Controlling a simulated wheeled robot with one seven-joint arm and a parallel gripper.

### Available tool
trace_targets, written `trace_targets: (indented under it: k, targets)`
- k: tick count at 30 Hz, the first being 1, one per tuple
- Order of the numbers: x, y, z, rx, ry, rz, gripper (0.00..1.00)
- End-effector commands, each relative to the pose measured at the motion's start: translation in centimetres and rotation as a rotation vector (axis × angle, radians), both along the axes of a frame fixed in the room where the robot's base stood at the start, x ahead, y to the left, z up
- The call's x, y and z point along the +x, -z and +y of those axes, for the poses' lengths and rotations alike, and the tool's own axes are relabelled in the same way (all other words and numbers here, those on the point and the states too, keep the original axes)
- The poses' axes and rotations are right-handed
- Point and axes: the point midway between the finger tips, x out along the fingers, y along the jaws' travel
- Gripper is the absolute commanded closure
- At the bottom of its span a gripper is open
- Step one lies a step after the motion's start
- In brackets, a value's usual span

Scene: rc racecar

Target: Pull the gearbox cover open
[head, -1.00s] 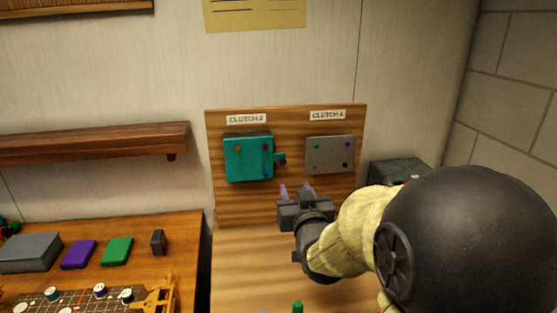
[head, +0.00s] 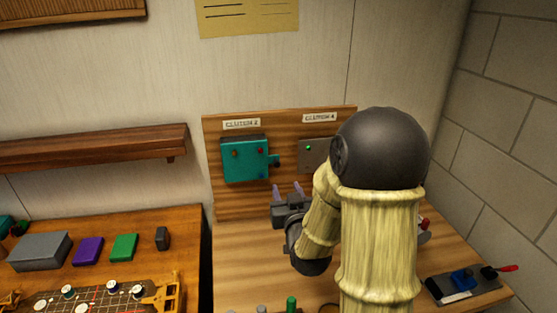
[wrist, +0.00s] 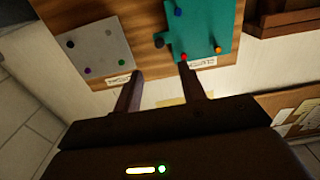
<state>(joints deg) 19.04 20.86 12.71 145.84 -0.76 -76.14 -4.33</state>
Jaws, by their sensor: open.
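A teal box-like cover (head: 246,160) with small coloured studs is mounted on the upright wooden board, under a label reading CLUTCH 2. It also shows in the wrist view (wrist: 203,28). A dark knob (head: 276,161) sticks out from its right side, and the knob also shows in the wrist view (wrist: 160,41). My gripper (head: 288,190) is open and empty, below and slightly right of the knob in the head view. In the wrist view its fingertips (wrist: 160,70) lie apart, with the knob beyond the gap between them. No contact shows.
A flat grey plate (wrist: 101,51) with coloured studs is right of the teal cover in the head view, partly hidden by my arm. The wooden board (head: 212,198) stands behind the bench. A dark tool with a red handle (head: 462,284) lies at right. A shelf (head: 90,150) is left.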

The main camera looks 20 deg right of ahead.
Motion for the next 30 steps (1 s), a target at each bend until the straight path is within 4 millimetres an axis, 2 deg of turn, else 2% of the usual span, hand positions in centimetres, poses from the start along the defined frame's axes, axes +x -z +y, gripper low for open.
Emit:
trace_targets:
  k: [11,24,30]
  targets:
    - [2.6,-0.4,-0.3,0.001,0.0,0.003,0.59]
    - [9.6,-0.2,-1.1,0.001,0.0,-0.001,0.59]
    - [11.1,0.0,-1.2,0.001,-0.001,0.0,0.59]
